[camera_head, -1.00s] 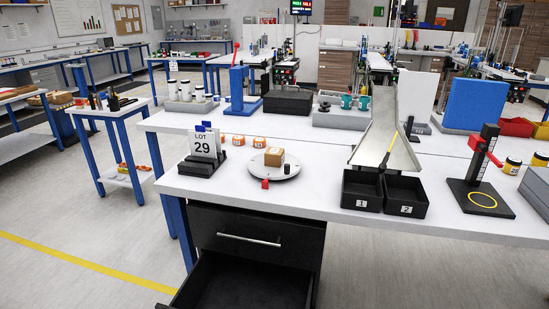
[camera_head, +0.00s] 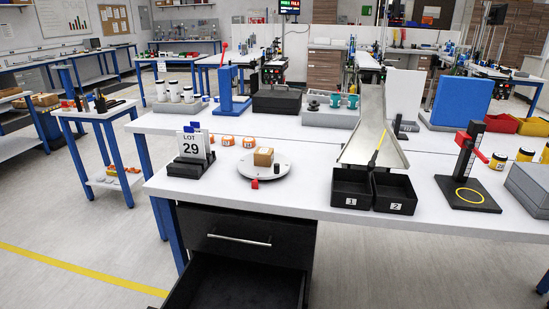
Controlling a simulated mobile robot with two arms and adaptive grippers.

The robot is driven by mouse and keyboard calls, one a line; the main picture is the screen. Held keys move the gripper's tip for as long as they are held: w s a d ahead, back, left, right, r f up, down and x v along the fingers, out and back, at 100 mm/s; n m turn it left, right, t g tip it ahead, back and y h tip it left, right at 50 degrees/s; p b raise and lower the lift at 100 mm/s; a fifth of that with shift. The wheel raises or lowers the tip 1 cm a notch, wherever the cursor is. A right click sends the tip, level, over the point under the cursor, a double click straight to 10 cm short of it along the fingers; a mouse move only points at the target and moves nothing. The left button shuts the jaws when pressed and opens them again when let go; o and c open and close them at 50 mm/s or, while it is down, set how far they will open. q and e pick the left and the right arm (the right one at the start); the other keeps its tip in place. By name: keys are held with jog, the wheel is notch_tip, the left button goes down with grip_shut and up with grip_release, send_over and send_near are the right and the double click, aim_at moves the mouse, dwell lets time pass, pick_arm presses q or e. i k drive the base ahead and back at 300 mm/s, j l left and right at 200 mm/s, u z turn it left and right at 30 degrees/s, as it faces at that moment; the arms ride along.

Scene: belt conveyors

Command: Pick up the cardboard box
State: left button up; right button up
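A small brown cardboard box (camera_head: 263,157) with a pale label on its side sits on a round white turntable plate (camera_head: 279,167) on the near workbench (camera_head: 320,196). Nothing touches the box from above, and its top and front show clearly. Neither of my grippers shows in the head view.
A "LOT 29" card stand (camera_head: 190,152) is left of the plate, and a small red block (camera_head: 255,184) lies at its front edge. Bins marked 1 (camera_head: 351,189) and 2 (camera_head: 395,194) stand to the right under a metal chute (camera_head: 371,140). An open black drawer (camera_head: 235,285) juts out below.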

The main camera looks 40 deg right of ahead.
aim_at(263, 156)
jog(key=i+j+z, duration=0.1)
jog(key=j+z, duration=0.15)
jog(key=z, duration=0.2)
jog(key=j+z, duration=0.3)
jog(key=z, duration=0.15)
jog(key=j+z, duration=0.4)
jog(key=i+l, duration=0.05)
